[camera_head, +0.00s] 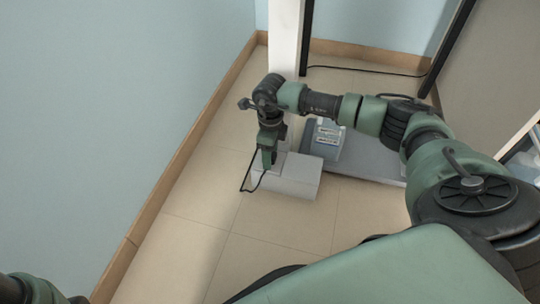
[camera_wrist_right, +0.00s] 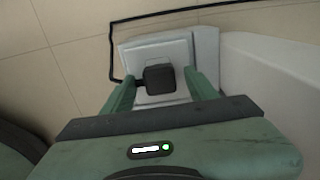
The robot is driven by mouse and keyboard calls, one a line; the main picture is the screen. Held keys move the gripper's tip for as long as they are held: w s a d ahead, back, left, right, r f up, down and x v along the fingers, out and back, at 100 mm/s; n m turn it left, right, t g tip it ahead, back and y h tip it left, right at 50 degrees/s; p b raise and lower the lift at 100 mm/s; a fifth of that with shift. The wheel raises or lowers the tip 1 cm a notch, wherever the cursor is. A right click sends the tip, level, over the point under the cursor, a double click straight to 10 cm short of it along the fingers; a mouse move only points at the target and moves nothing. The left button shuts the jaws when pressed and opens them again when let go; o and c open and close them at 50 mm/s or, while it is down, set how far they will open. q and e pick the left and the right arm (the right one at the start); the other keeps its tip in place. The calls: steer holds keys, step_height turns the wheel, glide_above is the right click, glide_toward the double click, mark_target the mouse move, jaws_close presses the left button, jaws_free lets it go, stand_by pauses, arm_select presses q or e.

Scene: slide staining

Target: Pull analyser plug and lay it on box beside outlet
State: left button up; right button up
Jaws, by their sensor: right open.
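The black plug (camera_wrist_right: 159,78) sits over a pale square plate (camera_wrist_right: 160,50) on a light grey box, between the fingers of my right gripper (camera_wrist_right: 160,88). The gripper is open, with a visible gap on each side of the plug. A black cable runs from the plug's left side and bends round the plate. In the head view my right gripper (camera_head: 267,158) points down at the left part of the grey box (camera_head: 295,180) on the floor. I cannot tell whether the plug is seated in a socket. My left gripper is out of view.
A white post (camera_head: 285,38) stands behind the box. A small white and blue container (camera_head: 328,138) stands on a grey platform (camera_head: 372,160) to the right. A blue wall with wooden skirting lies left. Tiled floor (camera_head: 210,215) in front is clear.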

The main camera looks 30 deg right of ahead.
stand_by(0.3)
jaws_close()
steer(key=shift+r, duration=0.15)
steer(key=shift+r+p, duration=2.8)
steer(key=shift+r, duration=0.1)
